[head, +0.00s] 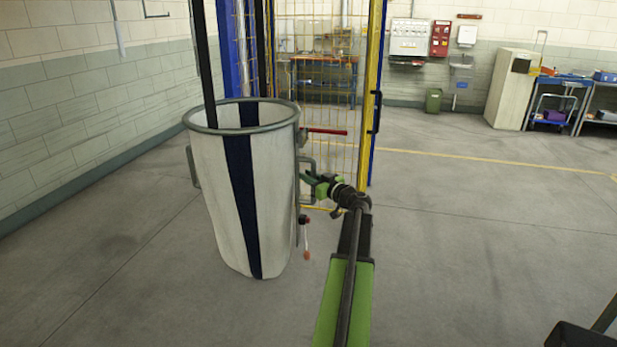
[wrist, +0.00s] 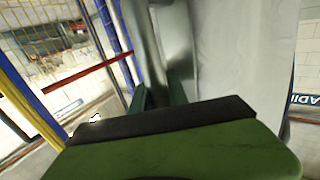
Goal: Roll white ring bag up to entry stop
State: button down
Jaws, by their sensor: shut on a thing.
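The white ring bag (head: 205,175) stands upright on the floor left of centre, with a grey ring rim, a dark blue vertical stripe and a grey handle on each side. My gripper (head: 309,179) is at its right side, shut on the right handle (head: 313,162). In the wrist view the gripper's fingers (wrist: 160,95) close around a grey upright bar, and the bag's pale wall (wrist: 240,60) fills the right. A black strap or post (head: 203,60) rises at the bag's rim. I cannot make out the entry stop.
A yellow mesh gate (head: 310,95) with blue and yellow posts stands just behind the bag. A red bar (head: 325,131) juts out beside the rim. A block wall (head: 70,110) runs along the left. A cabinet (head: 513,90) stands far right.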

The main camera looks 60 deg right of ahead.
dwell(0.8)
jog(key=d, duration=0.2)
jog(key=w+d, duration=0.1)
jog(key=d, duration=0.1)
jog(key=shift+w+d, duration=0.2)
jog(key=shift+d, duration=0.05)
jog(key=c, duration=1.6)
grip_release()
jog(key=shift+o, duration=0.2)
jog(key=shift+s+a, duration=0.1)
jog(key=v, duration=1.7)
jog(key=shift+s+r, duration=0.1)
